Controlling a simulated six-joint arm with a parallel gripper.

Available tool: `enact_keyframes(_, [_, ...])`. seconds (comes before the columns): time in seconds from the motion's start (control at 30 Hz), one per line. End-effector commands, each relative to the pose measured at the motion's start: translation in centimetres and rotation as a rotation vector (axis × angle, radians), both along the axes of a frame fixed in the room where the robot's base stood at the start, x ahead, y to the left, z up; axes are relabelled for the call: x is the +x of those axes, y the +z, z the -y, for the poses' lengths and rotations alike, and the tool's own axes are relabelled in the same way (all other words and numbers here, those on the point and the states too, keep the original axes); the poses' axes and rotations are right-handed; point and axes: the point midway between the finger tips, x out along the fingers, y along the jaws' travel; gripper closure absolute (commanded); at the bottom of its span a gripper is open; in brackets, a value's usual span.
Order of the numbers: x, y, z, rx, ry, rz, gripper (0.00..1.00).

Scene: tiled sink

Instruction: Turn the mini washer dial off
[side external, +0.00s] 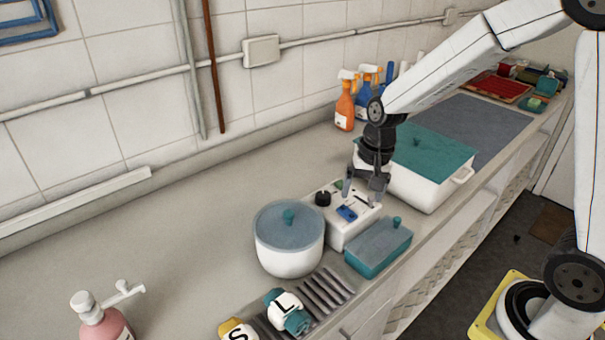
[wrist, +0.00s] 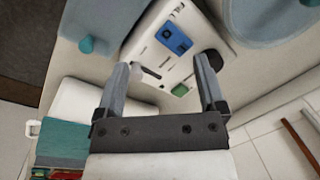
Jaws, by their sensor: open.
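A white control box, likely the mini washer (side external: 345,235), stands on the counter; its panel also shows in the wrist view (wrist: 149,46). On the panel are a round black dial (side external: 322,199), a blue switch block (side external: 346,213), a green button (wrist: 180,90) and a small lever (wrist: 150,72). My gripper (side external: 361,196) points down over the panel, open and empty. In the wrist view, the panel shows between and beyond its fingers (wrist: 162,66). The black dial (wrist: 214,61) is close beside the right finger there; I cannot tell whether they touch. The dial's setting is too small to read.
A white pot with a grey-blue lid (side external: 289,255) stands left of the box. A teal lidded container (side external: 378,250) stands at its front right. A large white bin with a teal lid (side external: 430,188) is behind my gripper. Spray bottles (side external: 345,108) stand by the wall.

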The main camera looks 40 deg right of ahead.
Motion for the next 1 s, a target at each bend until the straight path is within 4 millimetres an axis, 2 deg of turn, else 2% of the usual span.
enact_keyframes(0.03, [1.2,0.2,0.2,0.027,-0.079,-0.024,0.10])
enact_keyframes(0.2, [4.6,0.9,0.6,0.124,-0.339,-0.120,0.10])
enact_keyframes(0.43, [8.3,1.9,1.0,0.230,-0.608,-0.238,0.10])
enact_keyframes(0.63, [9.5,2.3,1.2,0.271,-0.707,-0.291,0.10])
enact_keyframes(1.0, [9.6,1.9,1.0,0.273,-0.716,-0.297,0.10])
